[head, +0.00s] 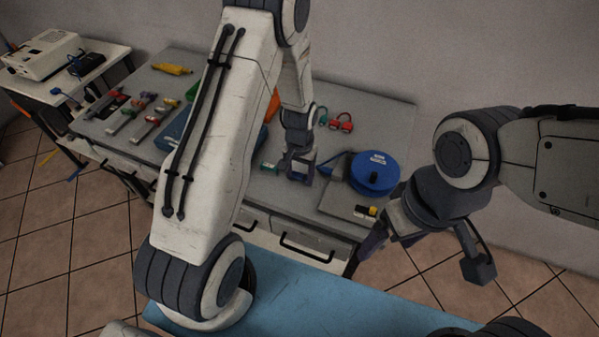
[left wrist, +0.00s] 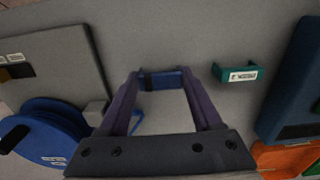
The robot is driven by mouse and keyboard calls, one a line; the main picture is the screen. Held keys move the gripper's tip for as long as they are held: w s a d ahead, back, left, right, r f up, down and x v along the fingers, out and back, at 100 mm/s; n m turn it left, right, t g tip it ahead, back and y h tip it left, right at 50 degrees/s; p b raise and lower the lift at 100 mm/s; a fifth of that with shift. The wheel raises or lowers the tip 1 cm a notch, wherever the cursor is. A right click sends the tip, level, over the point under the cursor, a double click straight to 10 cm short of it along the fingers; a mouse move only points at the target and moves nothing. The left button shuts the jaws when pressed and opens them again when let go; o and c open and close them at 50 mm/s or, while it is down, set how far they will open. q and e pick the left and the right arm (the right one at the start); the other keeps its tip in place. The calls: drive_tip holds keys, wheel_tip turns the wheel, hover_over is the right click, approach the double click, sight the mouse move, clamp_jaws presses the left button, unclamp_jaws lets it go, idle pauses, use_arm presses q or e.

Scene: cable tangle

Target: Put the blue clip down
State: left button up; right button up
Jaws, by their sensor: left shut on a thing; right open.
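My left gripper (head: 299,172) is low over the grey table (head: 385,112), between a teal clip and a blue cable reel. In the left wrist view, the blue clip (left wrist: 162,80) sits between the tips of my left gripper (left wrist: 160,84), which is shut on it. The grey table top is right behind the clip; I cannot tell whether they touch. In the head view the clip is hidden by the gripper. My right gripper (head: 425,252) is open and empty, off the table's front right corner.
The teal clip (left wrist: 238,73) lies just right of the blue clip in the left wrist view. The blue reel (head: 373,173) and a flat grey box (head: 340,199) are to the right in the head view. A blue tray (head: 172,131) and several tools are left. Red connectors (head: 341,123) lie behind.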

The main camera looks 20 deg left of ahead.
use_arm(q)
drive_tip(key=shift+f, duration=0.2)
drive_tip(key=o, duration=1.4)
